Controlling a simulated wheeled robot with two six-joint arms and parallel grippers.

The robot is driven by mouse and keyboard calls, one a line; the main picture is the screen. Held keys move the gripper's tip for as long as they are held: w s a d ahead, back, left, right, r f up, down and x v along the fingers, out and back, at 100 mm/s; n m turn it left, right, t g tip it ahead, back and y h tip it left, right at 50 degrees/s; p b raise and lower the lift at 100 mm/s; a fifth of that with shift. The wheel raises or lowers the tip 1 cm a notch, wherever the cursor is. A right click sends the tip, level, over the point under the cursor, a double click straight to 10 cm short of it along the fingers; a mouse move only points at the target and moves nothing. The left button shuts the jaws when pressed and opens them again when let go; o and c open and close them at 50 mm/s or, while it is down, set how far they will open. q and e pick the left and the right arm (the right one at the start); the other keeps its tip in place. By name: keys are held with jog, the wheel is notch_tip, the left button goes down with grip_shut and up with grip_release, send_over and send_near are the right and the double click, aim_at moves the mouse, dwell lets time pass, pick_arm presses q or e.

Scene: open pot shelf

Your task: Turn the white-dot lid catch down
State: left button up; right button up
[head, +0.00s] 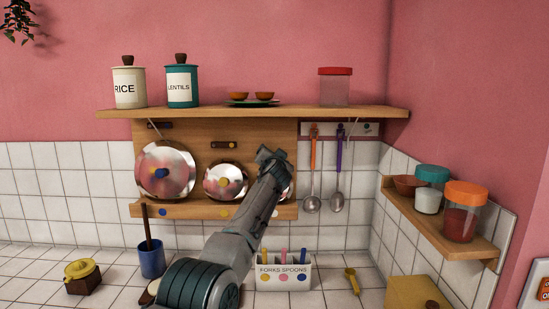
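A wooden lid board (198,137) hangs under the shelf. A third, mostly hidden lid (288,191) stands at its right, behind my arm. The white-dot catch is not visible; my gripper and arm cover the area above that lid. My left gripper (271,153) is raised in front of the board's upper right part. Whether its fingers are open or touch anything is unclear. The yellow-dot catch (224,145) lies level above the middle lid (226,181). The blue-dot catch (155,130) is tilted above the large left lid (166,171). My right gripper is not in view.
A shelf (250,112) with canisters and a red-lidded jar (335,87) runs above. A ladle (312,201) and another utensil (338,199) hang just right of the board. A forks-and-spoons holder (284,271) and blue cup (151,259) stand below.

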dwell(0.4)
pick_arm(q)
jog(key=o, duration=1.4)
jog(key=shift+c, duration=0.2)
jog(key=shift+s, duration=0.1)
